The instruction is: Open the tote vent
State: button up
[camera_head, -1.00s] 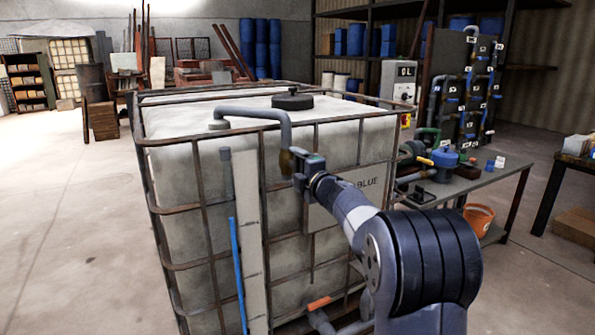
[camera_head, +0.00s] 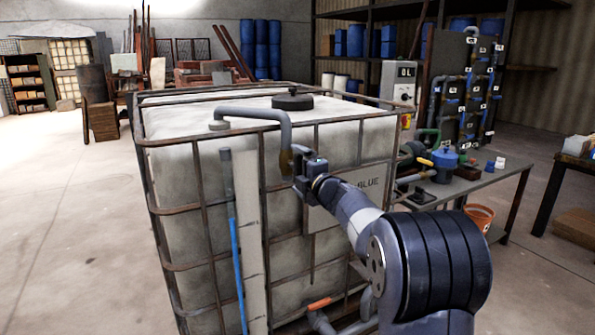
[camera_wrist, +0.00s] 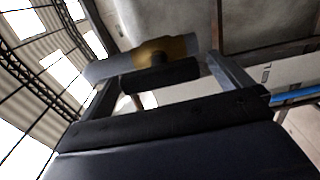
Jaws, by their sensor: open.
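The tote (camera_head: 180,180) is a large white tank in a rusty cage, with a black lid (camera_head: 292,101) on top. A grey vent pipe (camera_head: 250,114) leaves its top and bends down over the front, ending in a brass valve (camera_head: 286,161). In the wrist view the brass valve body (camera_wrist: 172,47) sits on the grey pipe, with a short black handle (camera_wrist: 160,76) below it. My gripper (camera_head: 303,168) is at the valve. In the wrist view its fingers (camera_wrist: 162,82) stand open on either side of the handle; whether they touch it is unclear.
A white sight strip and blue tube (camera_head: 237,260) run down the tote's front. An orange-handled outlet valve (camera_head: 319,304) is low down. A bench (camera_head: 480,183) with pumps stands at right, an orange bucket (camera_head: 479,217) under it. Floor at left is clear.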

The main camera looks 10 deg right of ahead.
jog(key=v, duration=0.9)
jog(key=shift+s+b, duration=0.35)
jog(key=shift+d, duration=0.1)
jog(key=p+x, duration=0.1)
jog(key=x, duration=1)
jog(key=shift+s, duration=0.1)
